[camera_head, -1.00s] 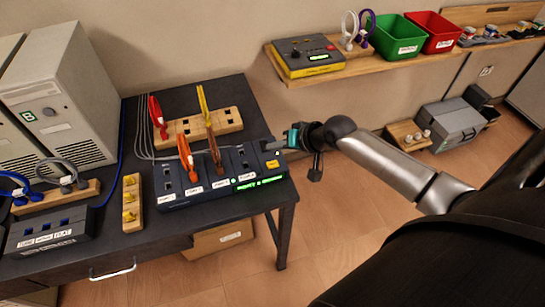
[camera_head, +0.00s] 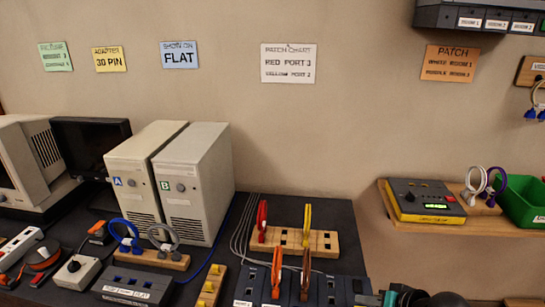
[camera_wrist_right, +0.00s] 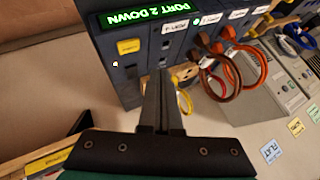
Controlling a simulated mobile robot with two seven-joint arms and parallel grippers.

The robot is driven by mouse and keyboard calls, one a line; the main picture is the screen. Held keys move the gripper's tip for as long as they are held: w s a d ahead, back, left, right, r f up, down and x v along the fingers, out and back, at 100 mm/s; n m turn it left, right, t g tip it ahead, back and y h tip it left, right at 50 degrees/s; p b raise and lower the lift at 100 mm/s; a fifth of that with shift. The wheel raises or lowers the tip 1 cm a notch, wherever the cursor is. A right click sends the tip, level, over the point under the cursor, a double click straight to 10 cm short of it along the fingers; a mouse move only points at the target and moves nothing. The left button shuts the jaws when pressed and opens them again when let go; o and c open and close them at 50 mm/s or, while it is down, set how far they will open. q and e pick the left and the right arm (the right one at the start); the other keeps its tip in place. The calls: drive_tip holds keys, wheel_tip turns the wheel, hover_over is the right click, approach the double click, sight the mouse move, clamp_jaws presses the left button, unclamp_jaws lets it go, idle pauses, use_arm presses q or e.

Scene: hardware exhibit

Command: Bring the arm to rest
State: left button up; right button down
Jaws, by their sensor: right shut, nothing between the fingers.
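My right arm shows only at the bottom edge of the head view, where the right gripper (camera_head: 376,299) is partly cut off beside the right end of the dark port panel (camera_head: 341,290). In the right wrist view its two fingers (camera_wrist_right: 161,78) are together with nothing between them. They point at the port panel (camera_wrist_right: 118,62), whose green display reads "PORT 2 DOWN". Whether the fingertips touch the panel cannot be told. Orange cables (camera_wrist_right: 255,68) and a brown cable (camera_wrist_right: 222,88) are plugged in nearby. My left gripper is not in view.
A wooden cable rack (camera_head: 320,243) stands behind the panel. Two beige computer towers (camera_head: 208,175) stand to its left. A wall shelf (camera_head: 425,226) at right carries a grey-yellow box (camera_head: 425,199) and a green bin (camera_head: 522,203). Notes and a patch chart (camera_head: 288,63) hang on the wall.

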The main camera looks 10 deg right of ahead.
drive_tip(key=s+a+f+n+g, duration=0.2)
drive_tip(key=s+a+n, duration=0.2)
drive_tip(key=s+a, duration=0.55)
drive_tip(key=s+r+n+g+h, duration=0.2)
drive_tip(key=s+r+h, duration=0.15)
drive_tip(key=s, duration=0.85)
wheel_tip(320, 180, down, 26)
drive_tip(key=s+g+b, duration=0.2)
drive_tip(key=b, duration=0.2)
drive_tip(key=s+d+f+g+b, duration=0.1)
drive_tip(key=s+f+b, duration=0.3)
drive_tip(key=s+f, duration=1.1)
wheel_tip(320, 180, down, 3)
drive_tip(key=shift+d+r, duration=0.1)
drive_tip(key=shift+d, duration=0.55)
